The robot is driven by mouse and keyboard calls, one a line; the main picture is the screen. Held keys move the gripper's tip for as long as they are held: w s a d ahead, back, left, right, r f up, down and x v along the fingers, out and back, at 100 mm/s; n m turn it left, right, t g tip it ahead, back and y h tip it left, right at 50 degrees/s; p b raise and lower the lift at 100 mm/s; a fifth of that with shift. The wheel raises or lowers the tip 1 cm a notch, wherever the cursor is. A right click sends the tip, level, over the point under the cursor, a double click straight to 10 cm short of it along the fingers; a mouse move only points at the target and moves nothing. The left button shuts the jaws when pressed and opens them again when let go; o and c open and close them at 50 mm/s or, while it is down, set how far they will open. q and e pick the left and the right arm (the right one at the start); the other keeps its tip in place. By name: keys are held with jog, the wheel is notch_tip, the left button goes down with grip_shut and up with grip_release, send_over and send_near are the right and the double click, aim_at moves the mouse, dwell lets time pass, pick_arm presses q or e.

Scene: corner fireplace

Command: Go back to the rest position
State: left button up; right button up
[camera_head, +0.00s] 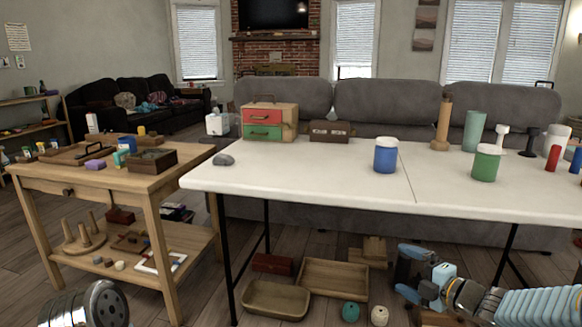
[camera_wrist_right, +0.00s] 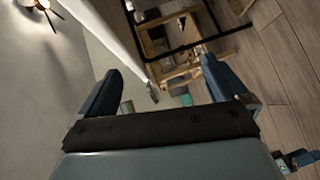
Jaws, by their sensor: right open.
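My right gripper (camera_head: 415,275) is low at the right, in front of the white table and below its top. Its blue-grey fingers also show in the right wrist view (camera_wrist_right: 160,85). They are spread apart with nothing between them, so the gripper is open and empty. My right arm comes in from the lower right corner. A metal part of my left arm shows at the lower left, but its gripper is not in view.
The white table (camera_head: 300,180) carries a blue-wrapped jar (camera_head: 386,156), a green-wrapped jar (camera_head: 486,163) and a drawer box (camera_head: 263,132). A wooden cart (camera_head: 190,160) stands at the left. Trays, including a shallow wooden one (camera_head: 275,299), lie on the floor under the table.

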jog(key=s+a+f+m+g+h+p, duration=0.1)
jog(key=s+a+f+m+g+h, duration=0.25)
jog(key=f+m, duration=0.65)
jog(key=s+a+f+m+g+y, duration=0.15)
jog(key=s+a+f+m, duration=0.35)
jog(key=f, duration=0.9)
jog(key=s+a+f+m+g+h, duration=0.1)
jog(key=s+a+f+m+g, duration=0.2)
jog(key=s, duration=0.6)
jog(key=s+a+f+m+g+p, duration=0.1)
jog(key=s+a+f+m+g, duration=0.3)
jog(key=s+f+m, duration=0.2)
jog(key=s+f, duration=0.2)
jog(key=s, duration=0.1)
jog(key=shift+s+a+f+m+g+h, duration=0.2)
jog(key=shift+s+f+m+g+h, duration=0.1)
jog(key=shift+m+h, duration=0.1)
